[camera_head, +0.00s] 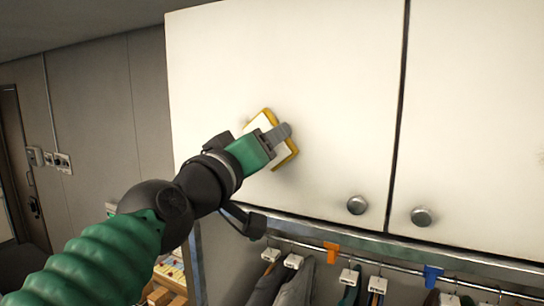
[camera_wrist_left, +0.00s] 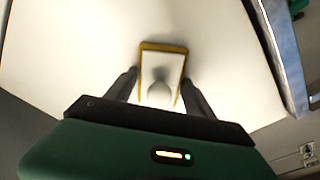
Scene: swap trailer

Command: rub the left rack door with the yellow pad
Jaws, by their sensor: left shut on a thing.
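The left rack door (camera_head: 300,70) is a white panel with a round grey knob (camera_head: 357,205) near its lower right corner. The yellow pad (camera_head: 266,112) has a white back and lies against or very close to the door, left of its middle. My left gripper (camera_head: 280,136) is shut on the pad's back. In the left wrist view the pad (camera_wrist_left: 163,46) shows between the two dark fingers (camera_wrist_left: 158,92), with the white door (camera_wrist_left: 80,40) behind it. I cannot tell whether its face fully touches the door. My right gripper is not in view.
The right door (camera_head: 480,100) has its own knob (camera_head: 421,217). Below the doors runs a rail (camera_head: 400,266) with clothes on hangers and orange (camera_head: 332,253) and blue (camera_head: 432,275) tags. A grey wall with switches (camera_head: 62,162) is at left.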

